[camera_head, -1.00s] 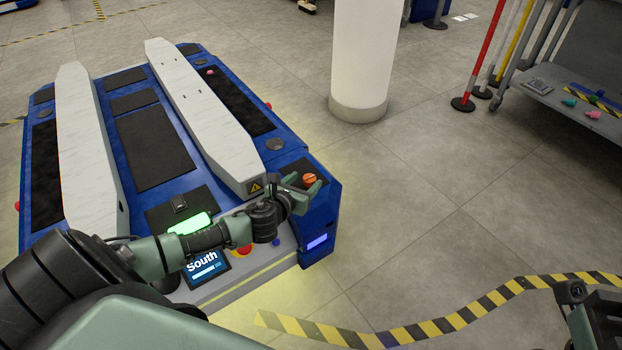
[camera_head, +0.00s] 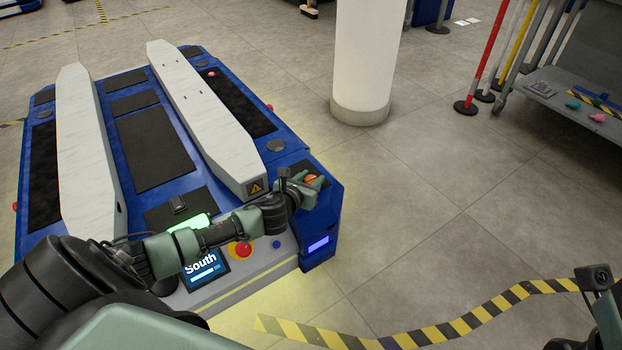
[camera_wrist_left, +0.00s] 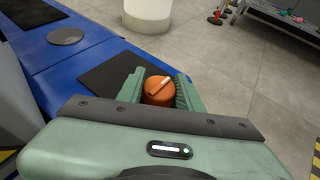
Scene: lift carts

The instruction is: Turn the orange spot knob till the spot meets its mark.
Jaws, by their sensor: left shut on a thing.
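The orange spot knob (camera_head: 310,180) sits on a dark pad at the front right corner of the blue lift cart (camera_head: 325,205). In the left wrist view the orange knob (camera_wrist_left: 157,90) shows a pale bar across its top. My left gripper (camera_head: 306,182) is shut on it, with one green finger (camera_wrist_left: 131,86) on each side. The spot's mark cannot be made out. My right gripper is not clearly in view; only part of my right arm shows at the lower right edge.
The cart's front has a lit "South" screen (camera_head: 203,268), a red button (camera_head: 241,250) and a blue button (camera_head: 276,244). A white pillar (camera_head: 362,60) stands behind. A grey trolley (camera_head: 580,115) and posts are at the right. Striped tape (camera_head: 440,325) crosses open floor.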

